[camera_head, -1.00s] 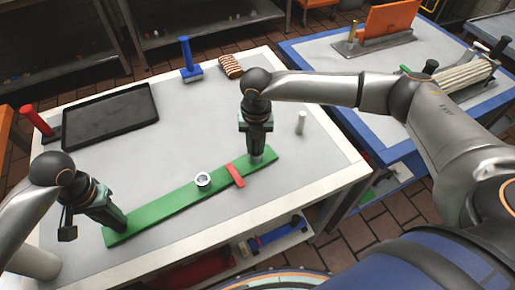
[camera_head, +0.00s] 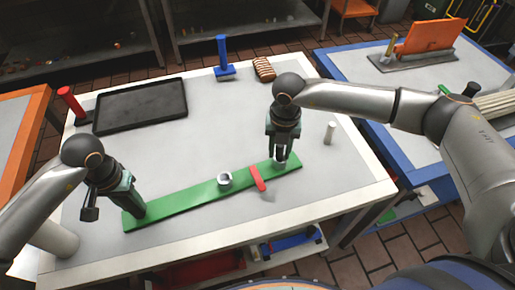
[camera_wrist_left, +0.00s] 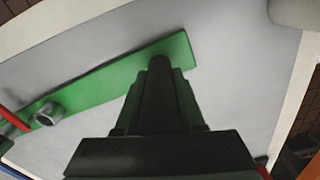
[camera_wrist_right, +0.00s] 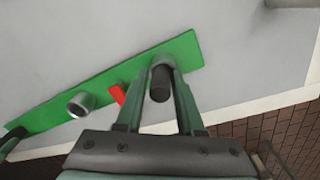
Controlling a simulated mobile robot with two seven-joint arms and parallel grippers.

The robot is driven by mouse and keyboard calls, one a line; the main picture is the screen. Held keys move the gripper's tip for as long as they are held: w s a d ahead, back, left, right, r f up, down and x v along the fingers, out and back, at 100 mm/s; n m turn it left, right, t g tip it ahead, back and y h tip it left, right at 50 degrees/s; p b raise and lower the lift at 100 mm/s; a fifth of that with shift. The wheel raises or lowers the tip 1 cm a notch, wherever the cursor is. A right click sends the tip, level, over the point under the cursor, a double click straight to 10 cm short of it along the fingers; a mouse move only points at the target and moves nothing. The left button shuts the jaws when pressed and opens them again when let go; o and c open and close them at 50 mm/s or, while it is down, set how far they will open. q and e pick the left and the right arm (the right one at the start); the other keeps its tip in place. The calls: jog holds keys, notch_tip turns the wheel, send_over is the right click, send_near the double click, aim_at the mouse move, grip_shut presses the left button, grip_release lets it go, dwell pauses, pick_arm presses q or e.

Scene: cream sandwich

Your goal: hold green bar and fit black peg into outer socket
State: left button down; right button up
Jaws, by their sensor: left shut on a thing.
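The green bar (camera_head: 185,199) lies aslant on the white table. My left gripper (camera_head: 136,213) is shut on its left end; the left wrist view shows the dark jaws over that end (camera_wrist_left: 180,45). A grey ring-shaped socket (camera_head: 225,179) stands near the middle of the bar. The outer socket (camera_head: 281,163) is at the right end, under my right gripper (camera_head: 280,156). In the right wrist view the black peg (camera_wrist_right: 160,84) stands at the outer socket between the parted fingers. How deep it sits is hidden.
A red piece (camera_head: 257,178) lies across the bar between the sockets. A white cylinder (camera_head: 330,132) stands to the right. A black tray (camera_head: 140,112), a blue-handled tool (camera_head: 223,60) and a striped brown block (camera_head: 264,68) are at the back. The table middle is clear.

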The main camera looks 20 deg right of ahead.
pick_arm(q)
jog(key=shift+d+f, duration=0.1)
jog(key=shift+d, duration=0.05)
pick_arm(e)
jog(key=r, duration=0.9)
jog(key=shift+s+d+r, duration=0.2)
jog(key=shift+s+d, duration=0.05)
jog(key=shift+d, duration=0.05)
jog(key=shift+r, duration=0.4)
pick_arm(q)
jog(key=shift+c, duration=1.8)
grip_release()
jog(key=shift+r+p, duration=2.2)
jog(key=shift+r, duration=2.3)
pick_arm(e)
notch_tip(320, 180, up, 4)
